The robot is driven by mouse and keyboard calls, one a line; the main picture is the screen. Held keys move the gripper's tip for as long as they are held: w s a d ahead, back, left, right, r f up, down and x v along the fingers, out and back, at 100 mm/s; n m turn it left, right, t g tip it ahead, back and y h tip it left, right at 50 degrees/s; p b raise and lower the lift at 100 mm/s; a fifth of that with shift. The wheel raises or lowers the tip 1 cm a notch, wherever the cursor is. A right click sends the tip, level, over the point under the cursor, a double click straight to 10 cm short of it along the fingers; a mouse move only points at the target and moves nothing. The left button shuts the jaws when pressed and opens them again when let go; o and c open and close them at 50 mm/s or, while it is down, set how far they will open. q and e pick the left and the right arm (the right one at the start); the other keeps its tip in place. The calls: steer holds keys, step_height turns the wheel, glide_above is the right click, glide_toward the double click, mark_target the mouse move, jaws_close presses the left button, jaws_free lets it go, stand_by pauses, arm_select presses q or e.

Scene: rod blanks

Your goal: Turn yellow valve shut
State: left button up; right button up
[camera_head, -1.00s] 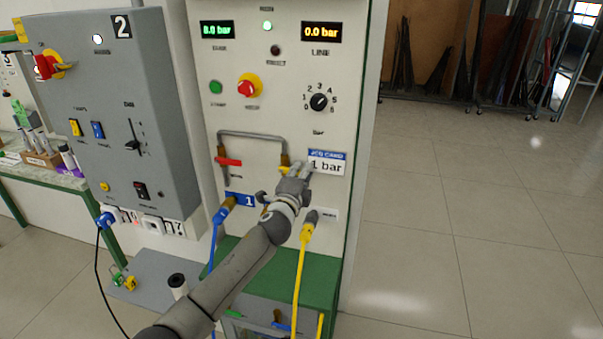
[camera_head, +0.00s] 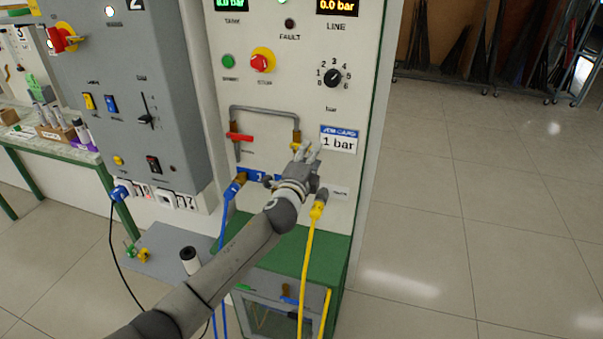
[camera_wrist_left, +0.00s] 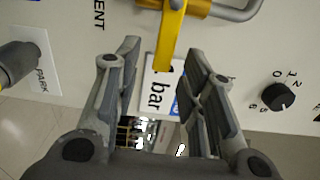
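The yellow valve handle (camera_head: 295,147) sits at the lower right end of the grey bent pipe on the panel. In the left wrist view the yellow handle (camera_wrist_left: 171,38) comes from a brass body and points across the pipe toward the job card. My left gripper (camera_head: 310,153) is at the valve and partly hides it in the head view. In the left wrist view my left gripper (camera_wrist_left: 156,50) is open, with the handle's end between its fingertips and a gap visible on both sides. My right gripper is not in view.
A red valve handle (camera_head: 240,137) is at the pipe's left end. A job card (camera_head: 339,140) reading 1 bar is right of the gripper. A yellow hose (camera_head: 308,260) and a blue hose (camera_head: 222,225) hang below. The dial (camera_head: 333,77) and red stop button (camera_head: 262,62) are above.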

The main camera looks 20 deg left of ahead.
arm_select(q)
steer(key=s, duration=0.8)
steer(key=shift+s+a, duration=0.15)
steer(key=shift+s, duration=0.1)
steer(key=s+a+f+n+g, duration=0.1)
steer(key=s+f+n+g, duration=0.1)
steer(key=f, duration=0.9)
steer(key=s+a+f+n+g, duration=0.1)
steer(key=s+a+f+g, duration=0.1)
steer(key=f, duration=0.9)
steer(key=s+a+f+n+g, duration=0.1)
steer(key=s+f, duration=0.3)
steer(key=f, duration=0.7)
steer(key=shift+a+n+g+y+b, duration=0.35)
steer(key=shift+n+g+y, duration=0.05)
steer(key=shift+n+g, duration=0.45)
steer(key=s+a+f+n+g, duration=0.2)
steer(key=s+f+n+g, duration=0.5)
steer(key=s+f, duration=2)
steer(key=s+f+n+g, duration=0.1)
steer(key=s+f, duration=0.1)
steer(key=s, duration=0.9)
steer(key=s+f+n+g+b, duration=0.1)
steer(key=s+f+n+g, duration=0.1)
steer(key=s, duration=1)
steer(key=shift+s+d+f, duration=0.15)
steer(key=shift+d+f, duration=0.2)
steer(key=shift+f, duration=0.15)
